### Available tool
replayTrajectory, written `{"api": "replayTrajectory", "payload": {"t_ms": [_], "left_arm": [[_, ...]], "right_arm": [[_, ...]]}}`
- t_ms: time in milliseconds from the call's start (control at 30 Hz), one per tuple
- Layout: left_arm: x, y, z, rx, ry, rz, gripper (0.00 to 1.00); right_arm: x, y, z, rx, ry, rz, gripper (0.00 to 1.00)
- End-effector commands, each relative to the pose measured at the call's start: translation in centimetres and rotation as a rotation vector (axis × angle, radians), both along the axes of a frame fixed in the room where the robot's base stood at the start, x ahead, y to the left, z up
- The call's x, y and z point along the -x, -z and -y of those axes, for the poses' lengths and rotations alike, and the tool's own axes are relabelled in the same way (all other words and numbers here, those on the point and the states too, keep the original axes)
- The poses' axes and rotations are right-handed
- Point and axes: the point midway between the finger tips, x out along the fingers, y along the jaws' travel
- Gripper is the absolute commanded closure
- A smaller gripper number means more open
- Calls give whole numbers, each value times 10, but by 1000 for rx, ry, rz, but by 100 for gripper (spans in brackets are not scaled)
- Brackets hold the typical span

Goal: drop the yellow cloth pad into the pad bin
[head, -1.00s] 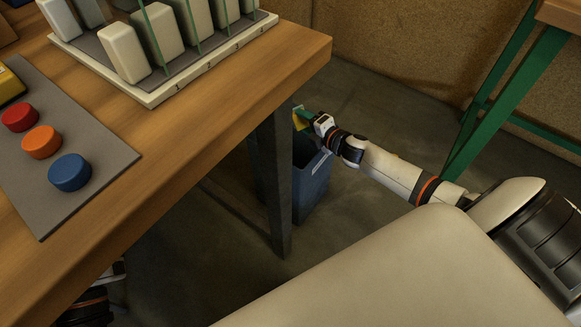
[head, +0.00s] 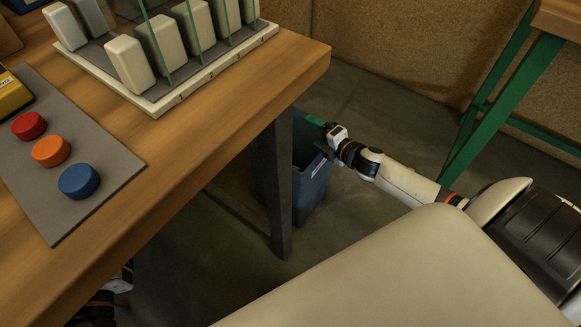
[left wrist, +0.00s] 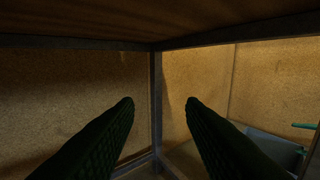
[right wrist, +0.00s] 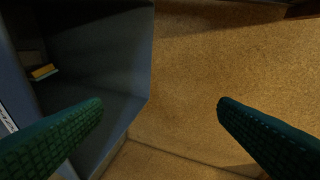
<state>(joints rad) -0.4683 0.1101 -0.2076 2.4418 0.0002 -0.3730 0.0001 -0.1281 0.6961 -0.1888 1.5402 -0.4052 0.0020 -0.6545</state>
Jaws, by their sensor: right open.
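The pad bin (head: 312,188) is a blue-grey open bin on the floor beside the table leg. In the right wrist view the yellow cloth pad (right wrist: 43,72) shows inside the bin (right wrist: 110,60), apart from my fingers. The head view does not show the pad. My right gripper (head: 316,133) is open and empty at the bin's upper edge; its spread green fingers also show in the right wrist view (right wrist: 160,104). My left gripper (left wrist: 160,106) is open and empty under a tabletop; the bin (left wrist: 268,148) shows at the right of that view.
The wooden table (head: 225,110) carries a rack of pale blocks with glass panes (head: 160,100) and a panel with red, orange and blue knobs (head: 78,181). A dark table leg (head: 276,190) stands close to the bin. A green-framed table (head: 490,110) is at the right.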

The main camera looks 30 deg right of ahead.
Motion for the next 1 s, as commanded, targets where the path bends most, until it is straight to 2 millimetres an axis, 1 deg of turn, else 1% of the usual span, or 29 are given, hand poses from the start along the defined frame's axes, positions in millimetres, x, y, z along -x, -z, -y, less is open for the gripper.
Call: {"api": "replayTrajectory", "payload": {"t_ms": [33, 200, 400, 600, 1000], "left_arm": [[1, 6, -2, -14, -3, -54, 64], [8, 34, -8, -59, -16, -233, 64], [18, 57, -14, -94, -24, -378, 64], [23, 66, -17, -107, -27, -433, 64], [23, 66, -17, -108, -28, -435, 64]], "right_arm": [[10, -4, 1, 0, 0, -3, 17], [37, -12, 5, -1, 1, -2, 17], [58, -17, 7, 0, 0, 0, 17], [66, -19, 9, 1, 1, 1, 17], [66, -19, 9, 1, 0, 1, 17]]}}
